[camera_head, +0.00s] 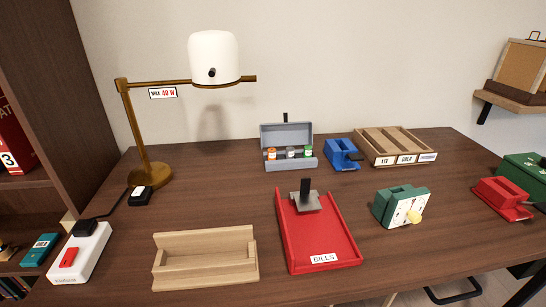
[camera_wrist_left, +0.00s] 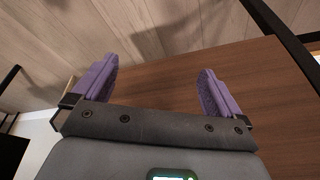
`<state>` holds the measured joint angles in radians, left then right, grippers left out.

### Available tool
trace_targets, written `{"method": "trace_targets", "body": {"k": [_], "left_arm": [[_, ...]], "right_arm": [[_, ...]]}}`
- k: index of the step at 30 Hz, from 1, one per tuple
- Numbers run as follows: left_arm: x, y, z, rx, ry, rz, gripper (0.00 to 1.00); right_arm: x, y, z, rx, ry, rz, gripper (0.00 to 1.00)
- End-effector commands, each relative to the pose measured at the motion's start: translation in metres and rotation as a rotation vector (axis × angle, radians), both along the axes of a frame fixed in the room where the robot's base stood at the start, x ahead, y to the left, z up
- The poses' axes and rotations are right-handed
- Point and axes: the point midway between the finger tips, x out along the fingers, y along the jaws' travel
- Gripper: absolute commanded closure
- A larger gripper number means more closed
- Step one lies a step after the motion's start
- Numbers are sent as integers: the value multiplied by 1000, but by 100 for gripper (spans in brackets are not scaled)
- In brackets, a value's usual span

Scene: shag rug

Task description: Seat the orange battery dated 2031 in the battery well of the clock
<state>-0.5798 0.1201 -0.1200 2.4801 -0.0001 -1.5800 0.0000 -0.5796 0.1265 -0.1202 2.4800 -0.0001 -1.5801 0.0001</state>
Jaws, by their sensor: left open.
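The orange battery (camera_head: 272,154) stands at the left end of a short row in an open grey case at the back of the desk. Its date is too small to read. The green clock (camera_head: 383,203) sits right of centre, its white face (camera_head: 401,213) turned toward the front right, with a yellow knob. A recess shows in its top; I cannot tell whether it holds anything. My left gripper (camera_wrist_left: 160,68) is open and empty in the left wrist view, with bare wood beyond its purple fingers. Neither gripper shows in the head view.
The grey case (camera_head: 286,134) also holds a grey and a green-topped piece. A red bills tray (camera_head: 325,240), wooden holder (camera_head: 205,272), blue device (camera_head: 342,154), red device (camera_head: 501,199), divided wooden tray (camera_head: 395,146) and lamp (camera_head: 150,177) surround it. Desk between case and clock is clear.

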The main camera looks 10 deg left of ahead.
Motion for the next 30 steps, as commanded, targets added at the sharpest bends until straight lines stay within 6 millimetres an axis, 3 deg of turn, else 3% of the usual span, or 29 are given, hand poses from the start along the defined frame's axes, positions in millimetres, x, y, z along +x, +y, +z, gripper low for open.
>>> {"method": "trace_targets", "body": {"k": [7, 19, 30], "left_arm": [[0, 0, 0, 0, 0, 0, 0], [0, 0, 0, 0, 0, 0, 60], [0, 0, 0, 0, 1, 0, 60]], "right_arm": [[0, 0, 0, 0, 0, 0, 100], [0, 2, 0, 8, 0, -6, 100], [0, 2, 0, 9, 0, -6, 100]]}}
